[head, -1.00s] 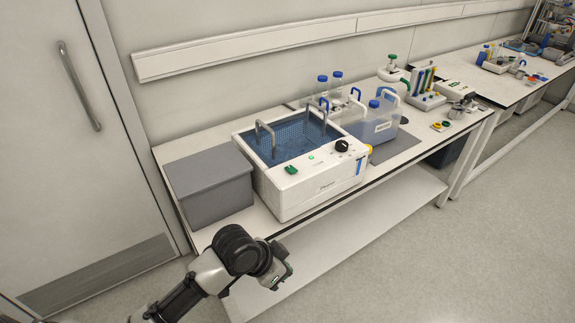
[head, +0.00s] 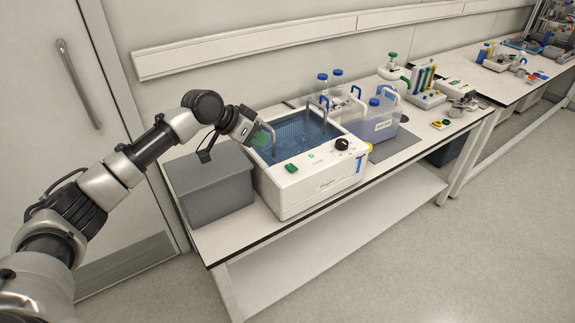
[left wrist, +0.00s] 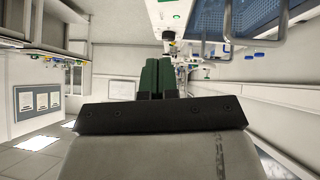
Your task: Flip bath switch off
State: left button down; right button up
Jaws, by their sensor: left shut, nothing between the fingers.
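The white water bath (head: 322,182) stands on the bench with its blue basin (head: 297,137) open at the top. A green rocker switch (head: 291,168) sits on the near left of its sloped panel, with a lit green lamp (head: 311,155) and a black knob (head: 342,145) to its right. My left gripper (head: 268,136) is shut and empty, above the basin's left end and apart from the switch. Its green fingers (left wrist: 157,78) are together in the left wrist view, with part of the bath (left wrist: 168,12) at the top. My right gripper is not in view.
A grey lidded box (head: 205,188) stands left of the bath, under my left arm. Metal handles rise from the basin. A blue-capped jug (head: 378,122), bottles and a tube rack (head: 425,97) stand to the right. Floor in front of the bench is clear.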

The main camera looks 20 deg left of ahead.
pick_arm(q)
jog(key=p, duration=0.2)
send_over(293, 171)
jog(key=a, duration=0.2)
jog(key=f, duration=0.6)
jog(key=shift+s+d+f, duration=0.15)
jog(key=shift+s+f, duration=0.15)
jog(key=shift+f, duration=0.05)
notch_tip(293, 171, down, 4)
jog(key=shift+s+d+r+p, duration=0.15)
jog(key=shift+r+p, duration=0.1)
jog(key=shift+p, duration=0.45)
jog(key=shift+f, duration=0.45)
jog(key=shift+s+d+f+y, duration=0.15)
jog(key=shift+s+f+y, duration=0.05)
jog(key=shift+f+y, duration=0.2)
